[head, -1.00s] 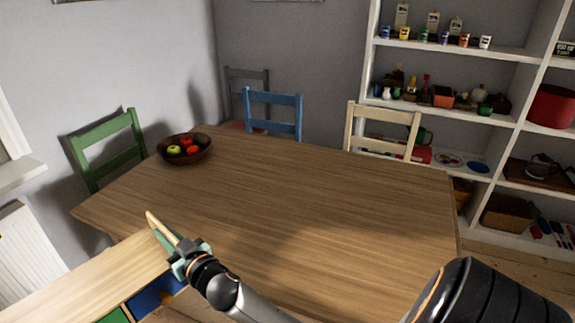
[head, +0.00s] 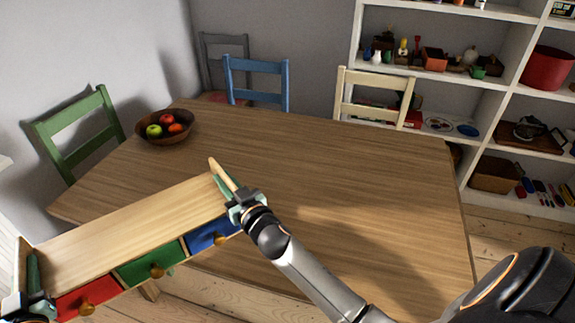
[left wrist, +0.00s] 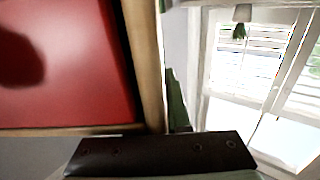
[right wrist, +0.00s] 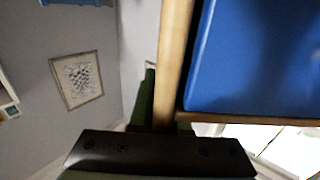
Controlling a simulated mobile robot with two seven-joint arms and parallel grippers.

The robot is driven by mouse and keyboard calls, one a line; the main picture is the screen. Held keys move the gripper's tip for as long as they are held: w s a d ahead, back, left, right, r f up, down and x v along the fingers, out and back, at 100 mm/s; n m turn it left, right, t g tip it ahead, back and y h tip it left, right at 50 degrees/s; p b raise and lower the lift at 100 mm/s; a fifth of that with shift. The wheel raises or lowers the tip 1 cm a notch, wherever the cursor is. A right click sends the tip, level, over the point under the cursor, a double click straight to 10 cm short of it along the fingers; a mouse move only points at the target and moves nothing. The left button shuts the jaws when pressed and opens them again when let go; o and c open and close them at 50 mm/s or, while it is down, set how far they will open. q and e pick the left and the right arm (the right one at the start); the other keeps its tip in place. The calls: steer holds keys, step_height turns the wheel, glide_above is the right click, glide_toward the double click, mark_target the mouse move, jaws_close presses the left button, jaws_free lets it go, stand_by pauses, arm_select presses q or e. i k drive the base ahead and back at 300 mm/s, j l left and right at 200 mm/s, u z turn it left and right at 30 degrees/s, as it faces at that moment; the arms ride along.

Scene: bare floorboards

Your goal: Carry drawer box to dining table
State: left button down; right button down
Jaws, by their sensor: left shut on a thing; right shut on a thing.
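The drawer box (head: 130,230) is a long wooden box with red, green and blue drawer fronts and round wooden knobs. It is held up at the near left edge of the dining table (head: 330,200), partly over it in the head view; I cannot tell whether it touches. My right gripper (head: 232,190) is shut on its right end wall. My left gripper (head: 34,280) is shut on its left end, at the lower left corner.
A wooden bowl of fruit (head: 150,139) stands at the table's far left. Green (head: 75,130), blue (head: 257,80) and cream (head: 372,97) chairs stand around the table. Shelves (head: 480,85) stand at the back right. The middle of the tabletop is clear.

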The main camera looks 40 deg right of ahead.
mark_target(282, 175)
steer(key=i+z, duration=0.3)
steer(key=z, duration=0.35)
steer(key=i+z, duration=0.6)
